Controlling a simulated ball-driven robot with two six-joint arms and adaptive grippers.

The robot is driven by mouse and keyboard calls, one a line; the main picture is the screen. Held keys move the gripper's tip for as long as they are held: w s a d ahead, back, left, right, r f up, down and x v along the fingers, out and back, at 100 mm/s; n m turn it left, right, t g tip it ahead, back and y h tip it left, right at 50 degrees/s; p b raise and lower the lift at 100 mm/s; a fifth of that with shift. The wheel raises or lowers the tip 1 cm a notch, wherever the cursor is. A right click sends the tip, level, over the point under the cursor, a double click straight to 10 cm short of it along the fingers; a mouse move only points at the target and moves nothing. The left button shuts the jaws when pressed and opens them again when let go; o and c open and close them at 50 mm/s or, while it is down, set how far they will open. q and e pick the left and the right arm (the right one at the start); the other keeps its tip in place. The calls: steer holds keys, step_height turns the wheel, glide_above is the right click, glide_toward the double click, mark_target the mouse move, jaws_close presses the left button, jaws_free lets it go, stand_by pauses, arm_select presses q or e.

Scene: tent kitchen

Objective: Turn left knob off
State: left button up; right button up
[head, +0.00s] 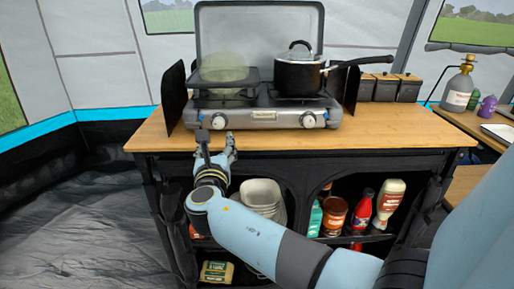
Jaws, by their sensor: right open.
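A camping stove (263,118) with an upright lid stands on the wooden top of a kitchen stand. Its left knob (219,121) is on the front panel at the left, and its right knob (308,121) is on the same panel further right. Which way the left knob is turned is too small to tell. My right gripper (216,141) is open and empty, its fingers pointing at the stove just in front of and below the left knob. I cannot tell whether a finger touches the knob. My left gripper is out of view.
A black pot (299,75) with a lid sits on the right burner, its handle pointing right. A greenish see-through round shape (224,68) shows above the left burner. A dark windscreen panel (174,98) stands at the stove's left.

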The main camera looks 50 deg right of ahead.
steer(key=s+a+f+m+g+y, duration=0.1)
steer(key=s+f, duration=0.4)
steer(key=f, duration=0.5)
steer(key=s+a+f+m+g+y, duration=0.1)
steer(key=s+f+m+g+y, duration=0.2)
steer(key=s+f+m, duration=0.3)
steer(key=s+a+f+m+g+y, duration=0.2)
steer(key=s+f, duration=0.4)
steer(key=f, duration=0.9)
steer(key=shift+s+m+y, duration=0.15)
steer(key=shift+m+y, duration=0.55)
steer(key=shift+c, duration=0.3)
